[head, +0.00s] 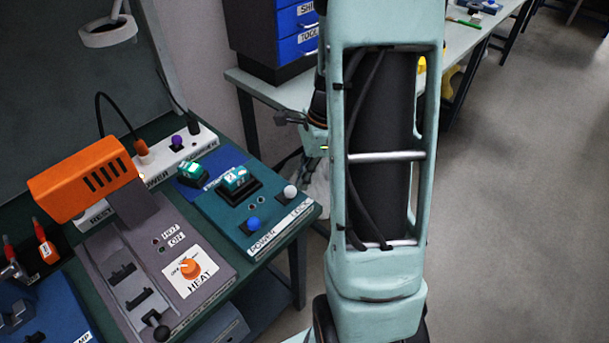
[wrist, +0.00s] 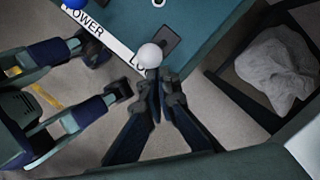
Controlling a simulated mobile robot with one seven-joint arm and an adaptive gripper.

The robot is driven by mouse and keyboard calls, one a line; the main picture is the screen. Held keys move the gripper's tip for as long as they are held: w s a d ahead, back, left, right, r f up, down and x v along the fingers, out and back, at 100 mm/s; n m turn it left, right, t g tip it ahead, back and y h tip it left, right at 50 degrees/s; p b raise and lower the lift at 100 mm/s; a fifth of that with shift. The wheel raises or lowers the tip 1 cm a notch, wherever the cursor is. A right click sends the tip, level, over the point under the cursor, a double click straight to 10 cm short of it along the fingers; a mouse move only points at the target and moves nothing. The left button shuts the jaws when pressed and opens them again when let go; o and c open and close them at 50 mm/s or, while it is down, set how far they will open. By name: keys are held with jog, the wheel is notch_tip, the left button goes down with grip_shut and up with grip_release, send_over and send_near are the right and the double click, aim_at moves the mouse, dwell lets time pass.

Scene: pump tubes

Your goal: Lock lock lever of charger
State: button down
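The charger (head: 275,216) is a teal box at the near right corner of the bench, with labels reading POWER and LOCK on its front edge. Its lock lever (head: 290,191) has a white ball knob, and a blue knob (head: 253,223) stands to its left. A teal and white block (head: 236,180) sits in its dark socket. In the wrist view the white lever knob (wrist: 150,55) appears just beyond my fingertips, and contact cannot be judged. My gripper (wrist: 158,78) has its fingers together, with nothing visible between them. In the head view my gripper (head: 278,118) is partly hidden by my arm.
A grey heater unit with an orange hood (head: 85,182) and HEAT dial (head: 189,268) stands left of the charger. A blue drawer cabinet (head: 290,25) is behind. A whitish bag (wrist: 275,68) lies at right in the wrist view. The floor at right is clear.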

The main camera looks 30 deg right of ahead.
jog(key=shift+w+a+r+g+p, duration=0.3)
jog(key=shift+w+r+g+p, duration=0.45)
jog(key=shift+p, duration=1.5)
jog(key=g+p, duration=0.1)
jog(key=w+h+p, duration=0.1)
jog(key=shift+a+f+g+p, duration=0.2)
jog(key=shift+a+g+p, duration=0.05)
jog(key=shift+g+p, duration=0.1)
jog(key=shift+w+g, duration=0.15)
jog(key=shift+g, duration=0.15)
jog(key=shift+w+a+f+p, duration=0.2)
jog(key=shift+w+a+p, duration=0.15)
jog(key=shift+w, duration=0.35)
jog(key=shift+s+d+r, duration=0.1)
jog(key=shift+r+p, duration=0.65)
jog(key=shift+r, duration=0.1)
jog(key=shift+d+r, duration=0.1)
